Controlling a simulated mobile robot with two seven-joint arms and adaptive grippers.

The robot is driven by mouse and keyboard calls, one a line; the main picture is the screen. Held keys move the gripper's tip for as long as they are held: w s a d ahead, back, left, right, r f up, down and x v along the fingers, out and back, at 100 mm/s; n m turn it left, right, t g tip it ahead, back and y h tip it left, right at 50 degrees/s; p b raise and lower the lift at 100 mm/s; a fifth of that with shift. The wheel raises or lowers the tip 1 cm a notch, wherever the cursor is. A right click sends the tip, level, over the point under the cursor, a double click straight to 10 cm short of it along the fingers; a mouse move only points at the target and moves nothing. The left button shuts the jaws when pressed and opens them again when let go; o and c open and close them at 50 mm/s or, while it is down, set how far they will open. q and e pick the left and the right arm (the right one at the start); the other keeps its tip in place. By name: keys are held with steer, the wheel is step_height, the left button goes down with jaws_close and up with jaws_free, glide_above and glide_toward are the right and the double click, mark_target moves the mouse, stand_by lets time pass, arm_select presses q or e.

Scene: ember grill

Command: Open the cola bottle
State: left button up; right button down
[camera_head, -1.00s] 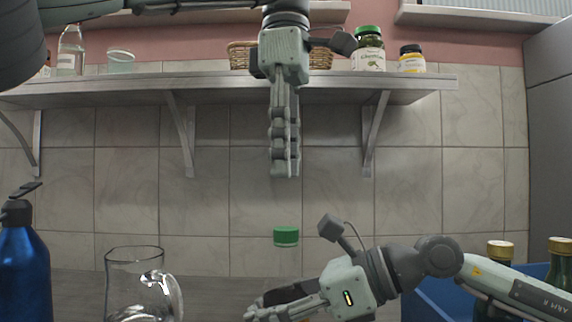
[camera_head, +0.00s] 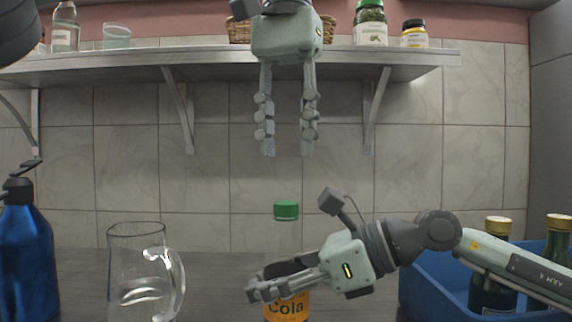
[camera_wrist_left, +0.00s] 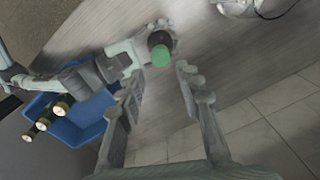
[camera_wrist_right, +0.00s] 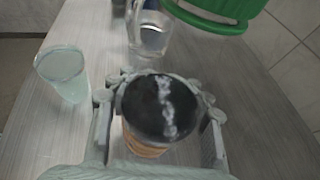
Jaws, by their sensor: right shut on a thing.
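The cola bottle (camera_head: 290,306) stands upright on the counter, dark with an orange label. Its green cap (camera_head: 286,210) shows above it; the neck between is hard to make out. My right gripper (camera_head: 266,290) is shut around the bottle's body below the cap. In the right wrist view its fingers close around the dark bottle (camera_wrist_right: 160,105), with the green cap (camera_wrist_right: 215,12) at the top. My left gripper (camera_head: 287,150) is open and empty, pointing down above the cap and apart from it. In the left wrist view the cap (camera_wrist_left: 160,56) lies beyond the open fingertips.
A glass pitcher (camera_head: 137,285) stands left of the bottle, and a blue flask (camera_head: 27,255) at far left. A blue crate (camera_head: 432,290) with bottles stands at right. A shelf (camera_head: 130,64) with jars, glassware and a basket runs behind the left gripper.

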mark_target(286, 202)
arm_select(q)
steer(key=shift+f, duration=3.65)
steer(key=shift+c, duration=0.2)
